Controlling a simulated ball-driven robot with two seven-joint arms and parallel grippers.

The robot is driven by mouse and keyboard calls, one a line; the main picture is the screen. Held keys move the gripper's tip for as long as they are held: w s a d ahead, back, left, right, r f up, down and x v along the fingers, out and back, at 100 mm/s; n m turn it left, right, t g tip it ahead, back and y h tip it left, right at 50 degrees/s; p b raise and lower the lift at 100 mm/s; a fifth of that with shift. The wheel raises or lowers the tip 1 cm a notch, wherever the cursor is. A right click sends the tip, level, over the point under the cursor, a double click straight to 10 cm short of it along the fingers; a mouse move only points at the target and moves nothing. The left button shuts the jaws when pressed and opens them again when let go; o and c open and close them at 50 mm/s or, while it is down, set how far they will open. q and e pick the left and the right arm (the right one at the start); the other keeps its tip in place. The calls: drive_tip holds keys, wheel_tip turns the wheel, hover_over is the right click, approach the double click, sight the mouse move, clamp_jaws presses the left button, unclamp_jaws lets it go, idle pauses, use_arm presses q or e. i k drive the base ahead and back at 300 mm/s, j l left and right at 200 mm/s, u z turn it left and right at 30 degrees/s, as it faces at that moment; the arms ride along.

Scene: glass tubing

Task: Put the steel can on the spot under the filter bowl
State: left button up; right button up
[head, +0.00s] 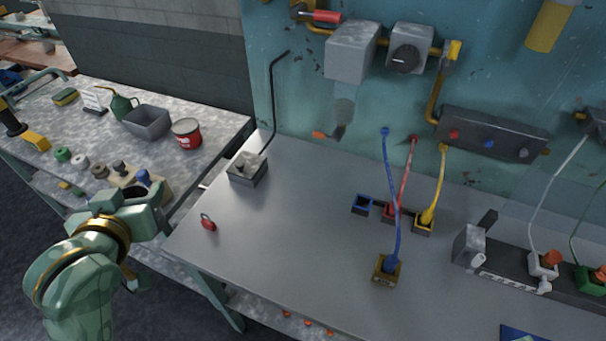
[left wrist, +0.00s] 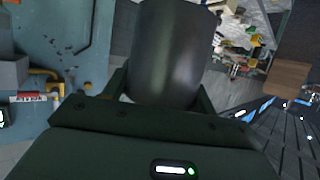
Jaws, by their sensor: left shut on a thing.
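My left gripper (head: 143,203) is at the left, over the gap between the two tables. It also shows in the left wrist view (left wrist: 163,92), shut around a dark grey metallic cylinder, the steel can (left wrist: 168,45). In the head view the can is mostly hidden by the gripper. The filter bowl (head: 343,111) is a greyish, see-through cup under a grey box on the teal wall panel, above the back of the grey table. I cannot make out a marked spot under it. My right gripper is not in view.
On the grey table (head: 300,215) stand a grey switch box (head: 247,168), a red padlock (head: 208,222) and sockets with blue, red and yellow cables (head: 391,205). A bent black rod (head: 272,100) rises at the back left. The tabletop between padlock and cables is clear.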

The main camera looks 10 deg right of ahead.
sight(336, 177)
drive_tip(key=i+j+z, duration=0.15)
drive_tip(key=j+z, duration=0.6)
drive_tip(key=z, duration=1.25)
drive_tip(key=i+j, duration=0.05)
drive_tip(key=j, duration=0.05)
